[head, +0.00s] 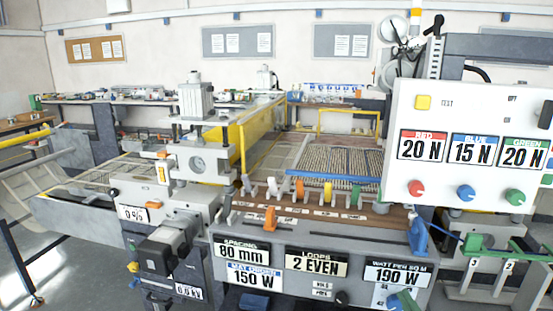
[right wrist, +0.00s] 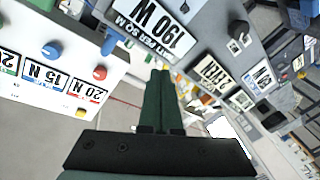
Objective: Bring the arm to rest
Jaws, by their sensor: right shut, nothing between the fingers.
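The same 190 W plate (right wrist: 152,27) appears upside down beyond the fingertips. My left gripper does not show in either view.
A white control panel (head: 465,175) with coloured knobs stands right of the machine. The machine's front (head: 310,245) carries several label plates. A green-handled rack (head: 485,243) stands at the lower right. Open floor (head: 75,270) lies at the lower left.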

